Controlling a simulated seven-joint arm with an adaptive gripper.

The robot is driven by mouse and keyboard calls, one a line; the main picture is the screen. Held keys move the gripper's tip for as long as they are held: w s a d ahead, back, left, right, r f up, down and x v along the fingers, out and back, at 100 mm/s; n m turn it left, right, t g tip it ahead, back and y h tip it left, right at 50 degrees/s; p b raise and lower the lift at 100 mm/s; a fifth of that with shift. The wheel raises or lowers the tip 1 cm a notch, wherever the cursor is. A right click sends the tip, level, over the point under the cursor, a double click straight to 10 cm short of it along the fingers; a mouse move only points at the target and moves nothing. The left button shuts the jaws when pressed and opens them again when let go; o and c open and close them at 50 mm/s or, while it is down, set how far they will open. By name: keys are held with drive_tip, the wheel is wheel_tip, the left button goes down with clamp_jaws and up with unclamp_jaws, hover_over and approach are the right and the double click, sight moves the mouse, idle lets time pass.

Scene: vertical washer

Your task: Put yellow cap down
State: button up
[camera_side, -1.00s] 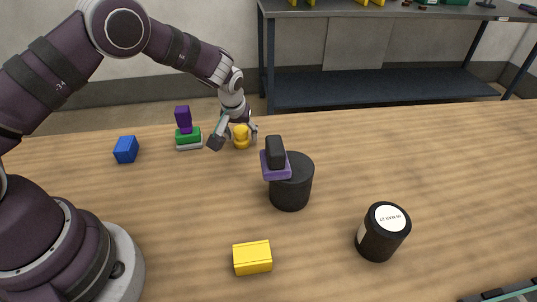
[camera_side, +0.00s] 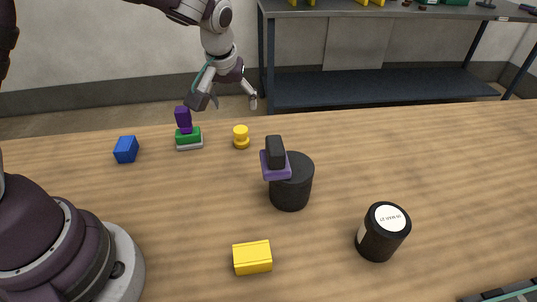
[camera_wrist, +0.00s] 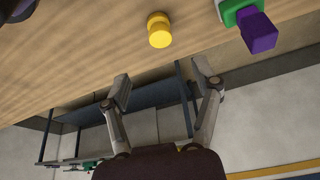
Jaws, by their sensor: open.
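The yellow cap (camera_side: 241,137) stands upright on the wooden table, near its back edge. It also shows in the wrist view (camera_wrist: 159,30), apart from the fingers. My gripper (camera_side: 226,103) is open and empty in the side view, above the table and above the cap, with a clear gap between them. In the wrist view my gripper's two spread fingers (camera_wrist: 163,84) have nothing between them.
Left of the cap is a stack of purple, green and white pieces (camera_side: 188,134), then a blue block (camera_side: 126,149). A black cylinder (camera_side: 291,190) with a purple and black piece (camera_side: 275,160) stands in front. A yellow block (camera_side: 252,258) and black jar (camera_side: 383,232) are nearer.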

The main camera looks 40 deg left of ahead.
drive_tip(key=s+r+m+t+h, duration=0.1)
drive_tip(key=s+r+m, duration=0.2)
drive_tip(key=s, duration=0.6)
drive_tip(key=s+r+m+h, duration=0.1)
drive_tip(key=s+r+m, duration=0.2)
drive_tip(key=s+r, duration=0.3)
drive_tip(key=s, duration=0.3)
drive_tip(key=shift+d+m+t+h, duration=0.2)
drive_tip(key=shift+m+t+h, duration=0.1)
drive_tip(key=shift+m+t, duration=0.1)
